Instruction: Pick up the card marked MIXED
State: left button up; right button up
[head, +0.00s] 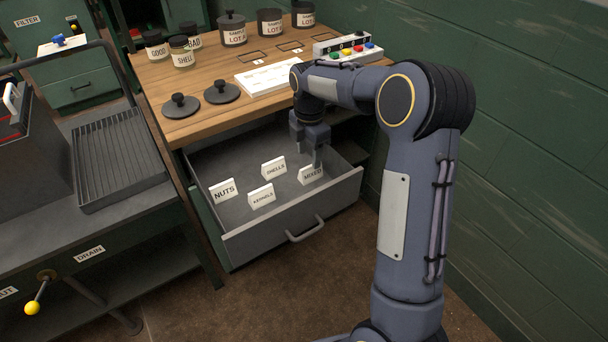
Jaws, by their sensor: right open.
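The card marked MIXED (311,175) stands upright in the right part of the open drawer (290,215). My right gripper (308,162) points down into the drawer just above and behind this card. Its fingers are apart, and one finger overlaps the card's upper edge in the picture; I cannot tell whether they touch. The cards marked NUTS (223,189), KERNELS (261,196) and SHELLS (273,168) stand to the left in the same drawer. My left gripper is not in view.
Above the drawer, a wooden bench (215,65) holds jars, two black lids (222,92), a white sheet (268,78) and a button box (348,48). A grey ribbed tray (118,160) is at the left. A green wall (530,150) closes the right side.

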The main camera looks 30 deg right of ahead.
aim_at(311, 172)
jog(key=f, duration=0.3)
jog(key=f+b, duration=0.1)
jog(key=f, duration=0.1)
jog(key=shift+d+f, duration=0.2)
jog(key=shift+f, duration=0.2)
jog(key=c, duration=1.1)
